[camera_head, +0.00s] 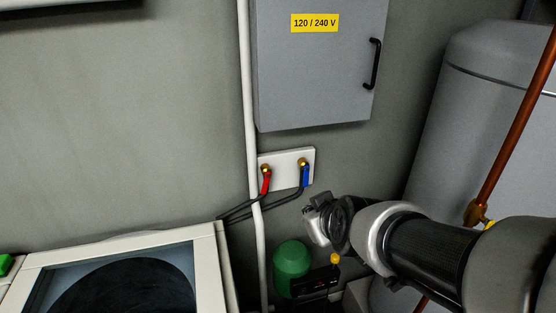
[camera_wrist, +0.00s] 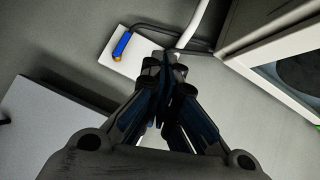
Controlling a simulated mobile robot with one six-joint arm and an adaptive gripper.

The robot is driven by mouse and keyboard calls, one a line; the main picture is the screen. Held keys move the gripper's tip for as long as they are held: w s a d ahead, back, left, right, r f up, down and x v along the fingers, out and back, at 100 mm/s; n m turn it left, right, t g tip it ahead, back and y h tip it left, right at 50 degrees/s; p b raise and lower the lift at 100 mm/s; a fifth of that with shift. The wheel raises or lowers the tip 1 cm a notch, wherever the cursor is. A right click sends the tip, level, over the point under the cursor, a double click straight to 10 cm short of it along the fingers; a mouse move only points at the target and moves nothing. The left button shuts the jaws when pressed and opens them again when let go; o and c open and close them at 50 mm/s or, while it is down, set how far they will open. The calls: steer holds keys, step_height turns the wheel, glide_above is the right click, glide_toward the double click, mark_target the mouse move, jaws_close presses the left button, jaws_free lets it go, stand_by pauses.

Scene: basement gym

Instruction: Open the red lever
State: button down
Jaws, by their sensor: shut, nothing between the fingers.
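The red lever (camera_head: 266,182) hangs down from a brass fitting on the left of a white wall plate (camera_head: 285,157). A blue lever (camera_head: 305,177) hangs on the right of the same plate; it also shows in the wrist view (camera_wrist: 121,44). My gripper (camera_head: 312,212) is below and right of the plate in the head view, apart from the red lever. In the wrist view my gripper (camera_wrist: 165,60) has its fingers together with nothing between them. Its fingertips overlap the plate (camera_wrist: 106,58) there, and the red lever cannot be seen.
A grey electrical box (camera_head: 315,75) is on the wall above the plate. A white pipe (camera_head: 249,110) runs down just left of it. Black hoses (camera_head: 235,212) lead left to a white machine (camera_head: 215,245). A green tank (camera_head: 291,262) stands below, and a large grey tank (camera_head: 455,110) at right.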

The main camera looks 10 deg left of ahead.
mark_target(266, 183)
steer(key=w+a+f+n+t+p, duration=0.2)
steer(key=w+a+f+n+t, duration=0.25)
steer(key=w+a, duration=0.7)
steer(key=s+a+f+n+t+p, duration=0.1)
steer(key=s+a+f+n+t, duration=0.15)
steer(key=a+f+n, duration=0.55)
steer(key=w+m+b, duration=0.2)
steer(key=w+b, duration=0.1)
steer(key=w, duration=0.9)
steer(key=shift+d+f+t, duration=0.25)
steer(key=shift+f+t, duration=0.05)
steer(key=shift+t, duration=0.1)
steer(key=shift+w+m, duration=0.1)
steer(key=shift+m, duration=0.15)
